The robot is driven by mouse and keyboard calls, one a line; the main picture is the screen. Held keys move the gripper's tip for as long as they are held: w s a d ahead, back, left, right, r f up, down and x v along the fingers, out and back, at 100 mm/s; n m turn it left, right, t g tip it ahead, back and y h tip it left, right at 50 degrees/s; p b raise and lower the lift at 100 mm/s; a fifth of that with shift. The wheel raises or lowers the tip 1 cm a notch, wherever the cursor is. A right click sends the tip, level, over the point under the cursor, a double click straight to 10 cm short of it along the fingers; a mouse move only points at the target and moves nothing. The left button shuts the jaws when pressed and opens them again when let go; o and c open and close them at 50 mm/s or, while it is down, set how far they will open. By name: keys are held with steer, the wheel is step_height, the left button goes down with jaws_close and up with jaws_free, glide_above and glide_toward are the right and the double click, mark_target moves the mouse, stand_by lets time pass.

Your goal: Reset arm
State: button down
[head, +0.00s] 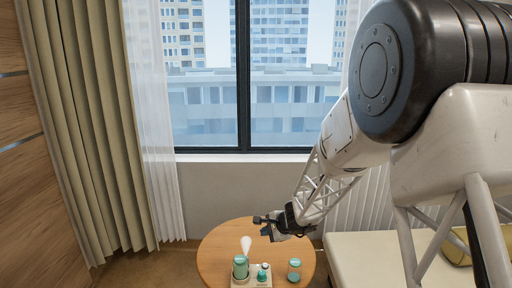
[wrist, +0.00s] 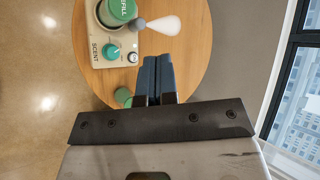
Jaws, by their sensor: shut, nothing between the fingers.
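My gripper (head: 262,222) is above the far part of the round wooden table (head: 218,256) in the head view. In the wrist view my gripper (wrist: 157,62) shows its two blue fingers side by side, shut and empty. Beside it in that view is a beige scent device (wrist: 95,58) with a green knob, a green canister marked REFILL (wrist: 120,10) and a white mist-like plume (wrist: 162,25). My gripper is apart from the device.
A green-and-white jar (head: 294,269) stands on the table right of the device. A bed or couch (head: 365,258) with a yellow cushion (head: 457,246) is at the right. The window (head: 290,100) and curtains (head: 95,110) are behind. The table's right part looks clear in the wrist view.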

steer(key=s+d+r+n+g+h, duration=0.1)
steer(key=s+d+r+n+g, duration=0.25)
steer(key=s+r+n, duration=0.95)
steer(key=s+d+r+h, duration=0.2)
steer(key=s+d, duration=0.1)
steer(key=s, duration=0.7)
steer(key=s+d+r+h, duration=0.2)
steer(key=s+d+r, duration=0.1)
steer(key=s, duration=0.8)
steer(key=s+d+r+h, duration=0.2)
steer(key=s+d, duration=0.3)
steer(key=s, duration=0.5)
steer(key=shift+s+r+h, duration=0.25)
steer(key=shift+r+h, duration=0.05)
steer(key=shift+r, duration=0.15)
steer(key=shift+d, duration=0.1)
